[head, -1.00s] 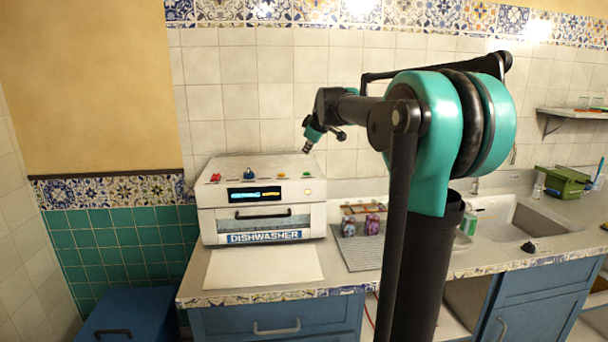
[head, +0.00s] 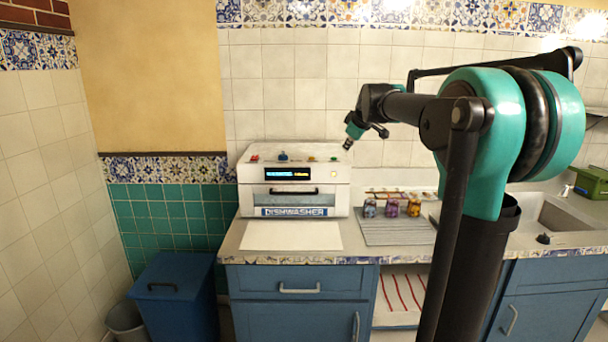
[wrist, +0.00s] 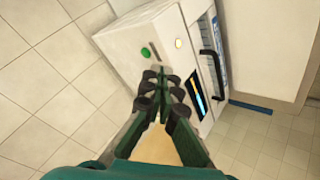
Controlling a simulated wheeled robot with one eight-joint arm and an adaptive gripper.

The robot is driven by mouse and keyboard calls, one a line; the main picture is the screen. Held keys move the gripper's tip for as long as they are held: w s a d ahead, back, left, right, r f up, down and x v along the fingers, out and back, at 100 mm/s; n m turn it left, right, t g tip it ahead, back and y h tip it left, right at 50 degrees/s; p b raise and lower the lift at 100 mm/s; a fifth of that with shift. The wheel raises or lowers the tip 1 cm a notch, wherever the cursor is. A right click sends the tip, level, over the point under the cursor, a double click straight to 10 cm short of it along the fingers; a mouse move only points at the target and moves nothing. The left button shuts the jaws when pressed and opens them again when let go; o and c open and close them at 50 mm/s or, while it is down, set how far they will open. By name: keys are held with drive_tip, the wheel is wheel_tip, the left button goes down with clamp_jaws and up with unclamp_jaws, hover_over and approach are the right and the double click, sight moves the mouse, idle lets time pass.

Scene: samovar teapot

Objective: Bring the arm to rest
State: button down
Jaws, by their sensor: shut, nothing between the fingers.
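My gripper (head: 348,144) is raised in the air above the right part of the white dishwasher (head: 248,198) in the head view, with its fingers pointing down. It holds nothing. In the wrist view, the dark fingertips (wrist: 160,88) meet at the middle and are shut, with the dishwasher (wrist: 135,38) beyond them. My arm is bent, with its elbow high at the right of the head view.
The dishwasher stands on a counter (head: 238,248) against a tiled wall. A sink (head: 565,214) is further right. A blue bin (head: 175,300) stands on the floor at left.

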drive_tip(key=s+d+f+m+g+h, duration=0.1)
drive_tip(key=s+f+m, duration=0.4)
drive_tip(key=s+f, duration=1.3)
drive_tip(key=s+d+f+m+g+h, duration=0.1)
drive_tip(key=s+d+f+m+g, duration=0.2)
drive_tip(key=s+f, duration=1.5)
drive_tip(key=s+m, duration=0.3)
drive_tip(key=s, duration=0.2)
drive_tip(key=shift+s+g, duration=0.2)
drive_tip(key=shift+g, duration=0.2)
